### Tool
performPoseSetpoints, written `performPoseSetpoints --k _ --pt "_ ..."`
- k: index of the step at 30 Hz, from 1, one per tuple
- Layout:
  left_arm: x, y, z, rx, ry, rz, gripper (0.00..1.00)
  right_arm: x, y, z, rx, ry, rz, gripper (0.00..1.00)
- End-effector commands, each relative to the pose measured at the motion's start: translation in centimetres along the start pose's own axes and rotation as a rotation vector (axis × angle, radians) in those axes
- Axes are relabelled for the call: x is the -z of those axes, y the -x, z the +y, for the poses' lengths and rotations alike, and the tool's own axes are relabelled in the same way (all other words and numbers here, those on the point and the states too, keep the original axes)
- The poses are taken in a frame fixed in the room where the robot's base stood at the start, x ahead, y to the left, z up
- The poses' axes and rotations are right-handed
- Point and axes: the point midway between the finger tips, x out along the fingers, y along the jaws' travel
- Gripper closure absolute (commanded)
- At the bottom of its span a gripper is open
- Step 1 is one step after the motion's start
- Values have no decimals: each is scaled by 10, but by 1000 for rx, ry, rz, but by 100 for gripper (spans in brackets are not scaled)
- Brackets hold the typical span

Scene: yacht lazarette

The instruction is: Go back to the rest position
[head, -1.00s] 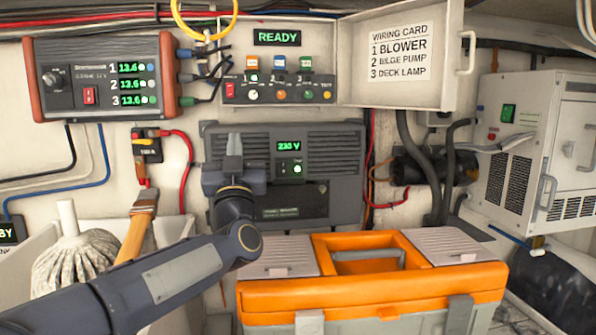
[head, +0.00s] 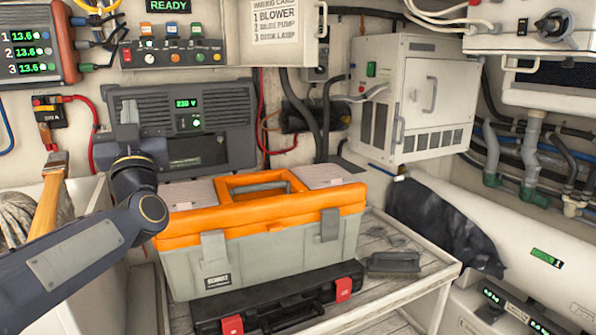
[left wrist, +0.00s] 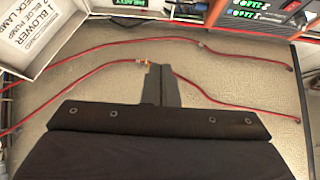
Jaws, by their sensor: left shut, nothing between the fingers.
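My left gripper (head: 129,108) is in front of the left part of the grey inverter (head: 185,125), its fingers pointing up. In the left wrist view its two dark fingers (left wrist: 161,72) are together with nothing held between them. A red cable with a small orange end (left wrist: 147,65) shows beside the fingertips in that view; I cannot tell its depth from them. My left forearm crosses the lower left of the head view. My right gripper is in neither view.
An orange and grey toolbox (head: 275,240) stands just right of my left arm, on a black case (head: 280,305). A brush (head: 394,264) lies on the wooden bench (head: 425,245). A wooden-handled paintbrush (head: 48,200) stands at left. A white cabinet (head: 415,100) is on the wall.

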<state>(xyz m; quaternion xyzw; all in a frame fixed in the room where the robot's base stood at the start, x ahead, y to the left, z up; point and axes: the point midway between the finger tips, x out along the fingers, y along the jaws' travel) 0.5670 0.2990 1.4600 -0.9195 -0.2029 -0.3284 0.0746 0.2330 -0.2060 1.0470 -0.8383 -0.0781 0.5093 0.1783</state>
Motion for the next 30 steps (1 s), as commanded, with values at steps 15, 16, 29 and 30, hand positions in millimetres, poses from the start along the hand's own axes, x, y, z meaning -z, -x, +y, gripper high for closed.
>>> performPoseSetpoints --k 15,16,29,30 --pt "-26 52 5 -255 102 -269 100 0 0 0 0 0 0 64" --pt "-28 59 5 -276 111 -298 100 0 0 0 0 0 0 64" --pt "-91 293 -12 -564 295 -1090 100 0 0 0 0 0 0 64" --pt "-96 323 -17 -572 307 -1183 100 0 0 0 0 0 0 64"
